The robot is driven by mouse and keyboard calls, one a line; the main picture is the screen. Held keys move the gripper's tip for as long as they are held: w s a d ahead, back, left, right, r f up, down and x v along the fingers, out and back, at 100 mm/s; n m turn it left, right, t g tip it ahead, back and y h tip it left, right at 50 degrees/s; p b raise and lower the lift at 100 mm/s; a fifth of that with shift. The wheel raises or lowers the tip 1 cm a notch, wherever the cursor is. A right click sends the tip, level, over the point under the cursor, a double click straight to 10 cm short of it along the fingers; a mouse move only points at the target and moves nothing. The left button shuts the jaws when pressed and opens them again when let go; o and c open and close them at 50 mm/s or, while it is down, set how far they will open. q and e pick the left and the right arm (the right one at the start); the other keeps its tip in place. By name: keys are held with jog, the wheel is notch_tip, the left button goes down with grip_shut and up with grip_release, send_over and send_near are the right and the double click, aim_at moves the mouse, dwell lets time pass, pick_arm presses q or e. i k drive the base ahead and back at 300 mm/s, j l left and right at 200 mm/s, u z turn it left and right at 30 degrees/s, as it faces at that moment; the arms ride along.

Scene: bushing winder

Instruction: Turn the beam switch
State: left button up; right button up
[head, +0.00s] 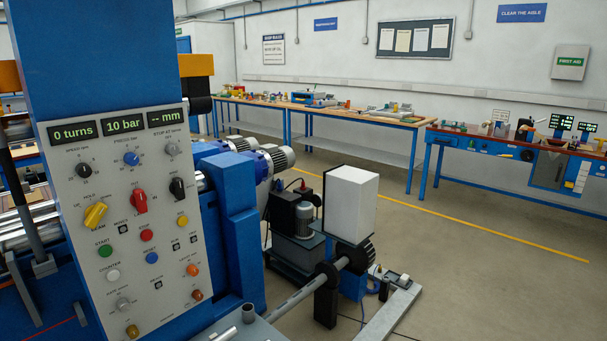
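The control panel (125,260) is a light grey plate on the blue machine at the left of the head view. On it a yellow switch handle (95,216) sits tilted, its upper end to the right. The small print beside it seems to read BEAM, but it is hard to make out. A red switch handle (138,200) and a black switch handle (177,189) sit to its right. Three displays at the panel's top read 0 turns, 10 bar and -- mm. Neither of my grippers shows in this view.
Round buttons, such as the green START button (105,251), surround the switches. A horizontal grey shaft (300,294) and a white box (350,204) stand to the panel's right. Workbenches (350,115) line the far wall. The floor (490,270) at the right is clear.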

aim_at(94, 214)
jog(key=i+j+u, duration=0.4)
jog(key=i+u, duration=0.75)
jog(key=i, duration=0.15)
